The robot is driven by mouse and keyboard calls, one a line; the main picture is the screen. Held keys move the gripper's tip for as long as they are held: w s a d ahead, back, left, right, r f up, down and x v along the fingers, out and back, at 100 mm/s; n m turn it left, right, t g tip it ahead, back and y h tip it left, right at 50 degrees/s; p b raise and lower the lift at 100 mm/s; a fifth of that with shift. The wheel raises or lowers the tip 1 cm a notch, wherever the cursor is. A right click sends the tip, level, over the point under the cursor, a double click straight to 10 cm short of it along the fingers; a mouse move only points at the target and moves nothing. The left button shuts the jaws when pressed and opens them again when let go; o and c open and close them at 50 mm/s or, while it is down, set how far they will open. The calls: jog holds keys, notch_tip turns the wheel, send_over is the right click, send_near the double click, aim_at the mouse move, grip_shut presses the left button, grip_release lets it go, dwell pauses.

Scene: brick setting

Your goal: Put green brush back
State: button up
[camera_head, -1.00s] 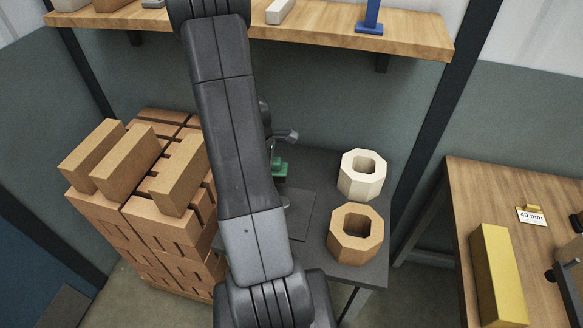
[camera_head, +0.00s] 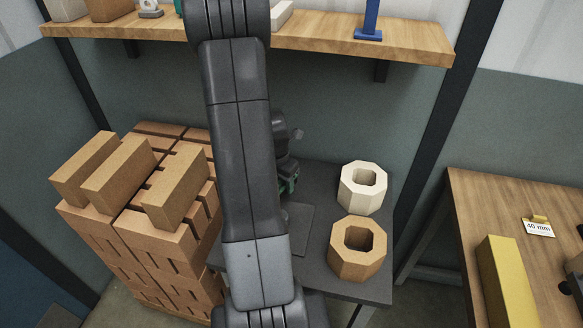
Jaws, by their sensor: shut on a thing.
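My gripper (camera_head: 287,180) is over the dark table, partly hidden behind my own arm. The brush's lower end and the fingertips are mostly hidden. A cream octagonal pot (camera_head: 349,196) with an open hole stands to the right of the gripper, apart from it. A tan octagonal pot (camera_head: 343,262) stands in front of the cream one. Both pots look empty.
The dark table (camera_head: 312,279) has a flat dark plate (camera_head: 301,232) left of the pots. Stacked bricks (camera_head: 150,240) rise close on the left. A wooden shelf (camera_head: 330,44) spans the back above. A wooden bench (camera_head: 462,215) with a yellow block (camera_head: 500,280) stands right.

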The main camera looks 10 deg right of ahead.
jog(key=w+d+p, duration=0.1)
jog(key=w, duration=0.3)
jog(key=w+d+f+p, duration=0.1)
jog(key=w+d, duration=0.1)
jog(key=w, duration=0.2)
jog(key=w+d+f, duration=0.1)
jog(key=w+d, duration=0.1)
jog(key=w, duration=0.2)
jog(key=shift+w+p, duration=0.1)
jog(key=shift+p, duration=0.3)
notch_tip(320, 180, down, 4)
jog(key=shift+f+p, duration=0.15)
jog(key=shift+p, duration=0.3)
jog(key=shift+w+d+f, duration=0.1)
jog(key=shift+w+f, duration=0.05)
jog(key=shift+f, duration=0.2)
jog(key=shift+f, duration=0.15)
jog(key=o, duration=1.1)
